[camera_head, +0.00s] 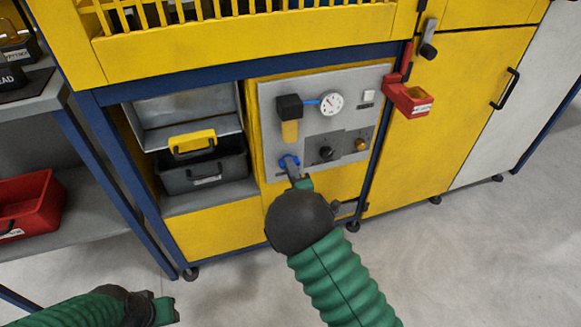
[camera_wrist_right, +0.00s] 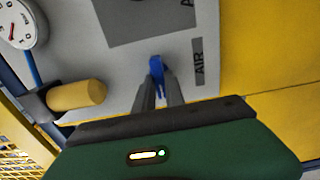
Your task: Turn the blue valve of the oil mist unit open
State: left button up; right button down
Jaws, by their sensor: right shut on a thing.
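The oil mist unit is a grey panel (camera_head: 345,85) on the yellow cabinet, with a gauge, a black-topped amber bowl and knobs. The blue valve (camera_head: 288,161) sits at the panel's lower left. In the right wrist view the blue valve (camera_wrist_right: 157,70) shows between the fingertips, beside the label AIR. My right gripper (camera_head: 294,172) reaches up to it and is shut on it; its fingers (camera_wrist_right: 157,88) partly hide the handle. My left gripper (camera_head: 168,309) is at the bottom left, away from the panel; its finger gap is not clear.
A red bin (camera_head: 408,98) hangs right of the panel. A red bin (camera_head: 27,205) is on the left shelf. The floor in front is clear.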

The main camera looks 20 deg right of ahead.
jog(key=shift+s+a+f, duration=0.1)
jog(key=shift+a+f, duration=0.15)
jog(key=shift+f, duration=0.1)
jog(key=c, duration=1.5)
grip_release()
jog(key=shift+c, duration=0.2)
jog(key=shift+o, duration=0.7)
jog(key=shift+r, duration=0.2)
jog(key=shift+d, duration=0.1)
jog(key=s+p, duration=0.4)
jog(key=s, duration=1.2)
jog(key=shift+s+d, duration=0.25)
jog(key=shift+s, duration=0.1)
